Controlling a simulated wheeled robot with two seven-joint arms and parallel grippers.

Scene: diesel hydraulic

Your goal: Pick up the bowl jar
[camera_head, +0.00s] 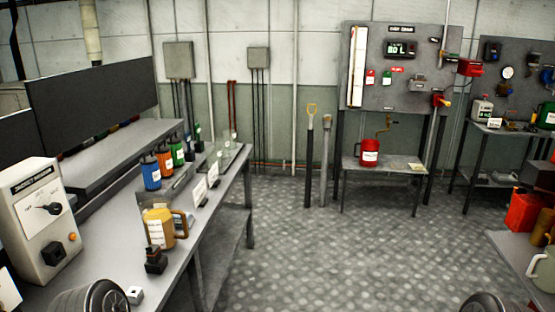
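I cannot tell for sure which thing is the bowl jar. A yellow jug (158,228) with a white label stands upright on the grey bench at the left, a brown handle-like part at its right. A pale jug (541,268) stands at the right edge, partly cut off by the frame. Small clear vessels (224,153) stand near the far end of the left bench, too small to make out. Neither gripper shows. Dark ribbed round parts at the bottom left and bottom right look like my own arms.
The left bench (95,258) also holds a control box (42,222), several coloured bottles (163,161) and label cards (199,192). A red can (369,152) stands on a small table at the back. A red container (523,212) stands at the right. The middle floor is clear.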

